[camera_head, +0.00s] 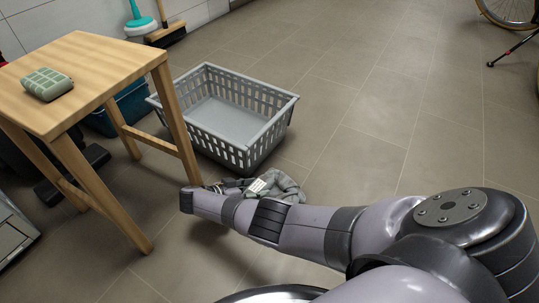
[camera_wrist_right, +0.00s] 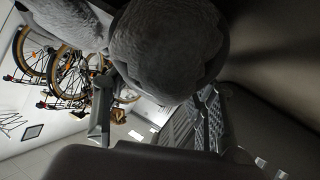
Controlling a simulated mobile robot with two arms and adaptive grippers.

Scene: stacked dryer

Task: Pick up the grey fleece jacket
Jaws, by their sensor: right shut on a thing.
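The grey fleece jacket (camera_head: 287,187) shows in the head view as a small crumpled bundle just beyond my right forearm, with a pale patch on it. It is partly hidden by the arm. In the right wrist view its grey, fuzzy folds (camera_wrist_right: 168,48) fill the upper middle, close to the camera. In the head view the forearm hides most of this gripper. My left gripper is not in view.
A grey slatted laundry basket (camera_head: 224,119) stands on the tiled floor just beyond the jacket. A wooden table (camera_head: 105,62) with a green object (camera_head: 47,84) is at the left. A bicycle (camera_head: 515,12) stands far right. The floor right of the basket is clear.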

